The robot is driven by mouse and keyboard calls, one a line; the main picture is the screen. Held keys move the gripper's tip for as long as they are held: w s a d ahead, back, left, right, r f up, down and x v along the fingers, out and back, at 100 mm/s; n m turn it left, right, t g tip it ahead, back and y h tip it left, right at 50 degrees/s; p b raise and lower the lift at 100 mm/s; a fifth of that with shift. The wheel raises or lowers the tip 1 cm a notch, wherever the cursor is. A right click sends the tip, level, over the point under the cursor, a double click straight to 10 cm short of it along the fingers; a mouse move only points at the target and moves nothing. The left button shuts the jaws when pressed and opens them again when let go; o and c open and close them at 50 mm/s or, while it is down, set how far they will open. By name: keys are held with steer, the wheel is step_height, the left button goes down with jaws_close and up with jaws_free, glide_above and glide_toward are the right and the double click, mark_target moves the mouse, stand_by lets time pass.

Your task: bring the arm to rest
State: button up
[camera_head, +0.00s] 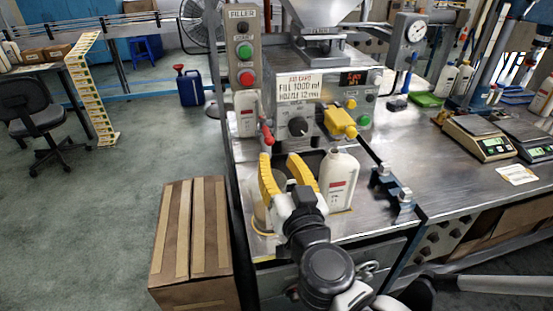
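My gripper (279,158) is in front of the filling machine, above the front of the metal bench, with its yellow fingers pointing up and away from me. The two fingers are spread apart and I see nothing held between them. A white bottle (338,181) with a red-marked label stands upright just to the right of my gripper, under the machine's yellow nozzle block (341,123). The gripper appears apart from the bottle, though its right finger is close to it in the picture. My arm comes up from the bottom of the view and hides part of the bench front.
The filling machine (321,85) with its control panel (246,60) rises behind the gripper. A red-tipped lever (267,134) is near the left finger. A black clamp bracket (391,190) and scales (480,136) are to the right.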

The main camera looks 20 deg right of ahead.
steer(key=shift+d, duration=0.1)
steer(key=s+d+f+g+h, duration=0.3)
steer(key=d+f+g, duration=0.4)
steer(key=d, duration=0.2)
steer(key=s+a+f+n+g+y, duration=0.2)
steer(key=s+a+n+g+y, duration=0.1)
steer(key=s+a+g+y, duration=0.1)
steer(key=shift+s+a, duration=0.9)
steer(key=shift+s, duration=0.2)
stand_by(1.7)
